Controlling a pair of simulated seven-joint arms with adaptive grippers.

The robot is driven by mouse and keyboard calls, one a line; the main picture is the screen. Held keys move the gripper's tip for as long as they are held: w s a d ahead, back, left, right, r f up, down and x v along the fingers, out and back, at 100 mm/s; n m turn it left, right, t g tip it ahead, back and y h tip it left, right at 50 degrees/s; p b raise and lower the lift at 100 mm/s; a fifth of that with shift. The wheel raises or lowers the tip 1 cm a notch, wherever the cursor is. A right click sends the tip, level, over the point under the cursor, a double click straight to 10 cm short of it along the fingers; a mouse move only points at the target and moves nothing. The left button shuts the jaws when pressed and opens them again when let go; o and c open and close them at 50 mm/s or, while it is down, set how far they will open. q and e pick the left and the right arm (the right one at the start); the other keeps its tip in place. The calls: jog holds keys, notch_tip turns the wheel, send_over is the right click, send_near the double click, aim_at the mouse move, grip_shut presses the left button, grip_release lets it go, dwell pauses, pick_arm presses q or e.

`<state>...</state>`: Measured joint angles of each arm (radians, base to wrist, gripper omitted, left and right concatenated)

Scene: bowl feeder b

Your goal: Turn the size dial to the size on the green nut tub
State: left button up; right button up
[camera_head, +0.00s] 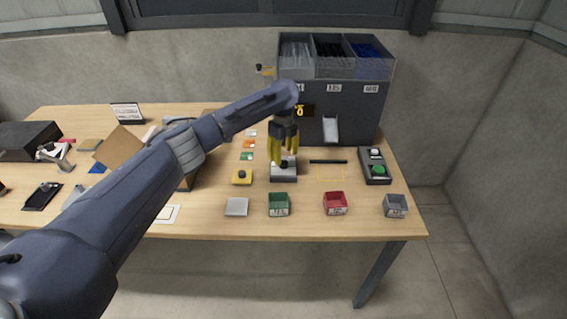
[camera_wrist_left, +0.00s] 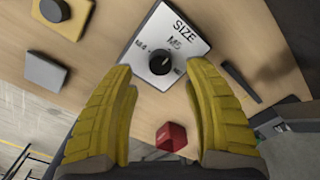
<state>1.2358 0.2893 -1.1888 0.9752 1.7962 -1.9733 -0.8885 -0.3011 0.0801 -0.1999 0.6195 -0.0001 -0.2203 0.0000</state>
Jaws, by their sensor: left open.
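The size dial is a black knob (camera_wrist_left: 162,64) on a pale plate (camera_wrist_left: 150,40) marked SIZE, with M5 at the middle and a mark to each side. In the head view the dial's box (camera_head: 284,178) stands on the table below my left gripper (camera_head: 283,148). In the wrist view my left gripper (camera_wrist_left: 160,75) is open, its yellow fingers either side of the knob, apart from it. Which mark the knob points to is not clear. The green nut tub (camera_head: 279,205) stands nearer the front edge; its label is too small to read. My right gripper is not in view.
A red tub (camera_head: 335,204) and a grey tub (camera_head: 396,206) stand along the front edge. A yellow block with a black button (camera_head: 242,177) is left of the dial. A control box with a green button (camera_head: 378,170) is at right. The feeder (camera_head: 360,105) stands behind.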

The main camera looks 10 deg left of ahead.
aim_at(284, 162)
pick_arm(q)
jog(key=shift+f, duration=2.15)
grip_shut()
